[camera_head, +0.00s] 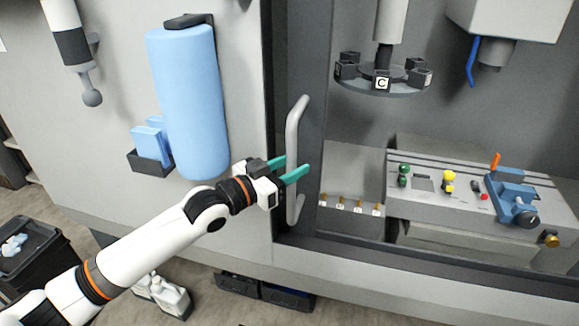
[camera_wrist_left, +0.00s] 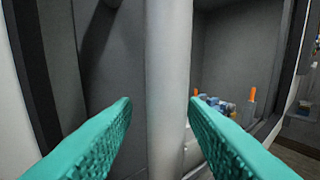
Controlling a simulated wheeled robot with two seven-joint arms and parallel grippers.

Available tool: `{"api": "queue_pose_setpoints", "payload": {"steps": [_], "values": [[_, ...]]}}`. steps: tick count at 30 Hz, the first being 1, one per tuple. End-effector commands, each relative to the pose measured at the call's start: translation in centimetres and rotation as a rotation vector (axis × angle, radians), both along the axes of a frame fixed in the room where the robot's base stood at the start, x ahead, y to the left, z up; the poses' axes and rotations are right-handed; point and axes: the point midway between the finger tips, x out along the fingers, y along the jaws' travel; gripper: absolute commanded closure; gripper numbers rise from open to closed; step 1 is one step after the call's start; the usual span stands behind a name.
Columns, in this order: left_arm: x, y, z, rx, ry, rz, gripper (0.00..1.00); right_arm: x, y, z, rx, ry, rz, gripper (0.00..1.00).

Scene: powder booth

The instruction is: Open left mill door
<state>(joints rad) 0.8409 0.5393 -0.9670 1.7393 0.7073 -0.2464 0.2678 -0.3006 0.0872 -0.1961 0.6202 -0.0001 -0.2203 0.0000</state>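The left mill door's upright pale grey handle (camera_head: 294,130) is mounted on a dark strip at the left edge of the mill opening. My left gripper (camera_head: 290,169) is at the lower half of the handle, with its teal fingers spread. In the left wrist view the handle (camera_wrist_left: 169,80) runs vertically between the two open fingers (camera_wrist_left: 160,110), with a gap visible on each side. The fingers are not closed on it. How far the door stands open is unclear. My right gripper is not in view.
Inside the mill are a tool carousel (camera_head: 382,82) and a table (camera_head: 400,205) with a blue vise (camera_head: 515,200). Left of the handle, a blue cylinder (camera_head: 190,100) and a small bin (camera_head: 150,162) hang on the wall. A black bin (camera_head: 35,260) stands lower left.

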Motion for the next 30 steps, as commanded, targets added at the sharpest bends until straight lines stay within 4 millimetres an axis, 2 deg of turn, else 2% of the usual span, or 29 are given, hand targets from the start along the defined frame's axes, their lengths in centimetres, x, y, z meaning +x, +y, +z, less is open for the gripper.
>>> {"api": "queue_pose_setpoints", "payload": {"steps": [8, 11, 21, 25, 30], "values": [[-0.4, 0.5, -0.2, 0.0, 0.0, 0.001, 0.6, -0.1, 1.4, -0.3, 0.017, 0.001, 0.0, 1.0], [-1.2, 1.6, -0.3, 0.001, -0.002, 0.002, 0.6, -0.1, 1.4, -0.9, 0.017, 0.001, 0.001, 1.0], [-5.8, 7.1, -0.5, 0.004, 0.0, 0.002, 0.6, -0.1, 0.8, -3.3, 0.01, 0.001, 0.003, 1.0], [-6.9, 8.4, -0.3, 0.001, -0.002, 0.001, 0.6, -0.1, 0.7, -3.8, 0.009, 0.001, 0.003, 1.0], [-7.7, 9.1, -0.1, 0.0, 0.0, 0.0, 0.6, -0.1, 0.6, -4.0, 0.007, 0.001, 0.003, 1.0]]}}
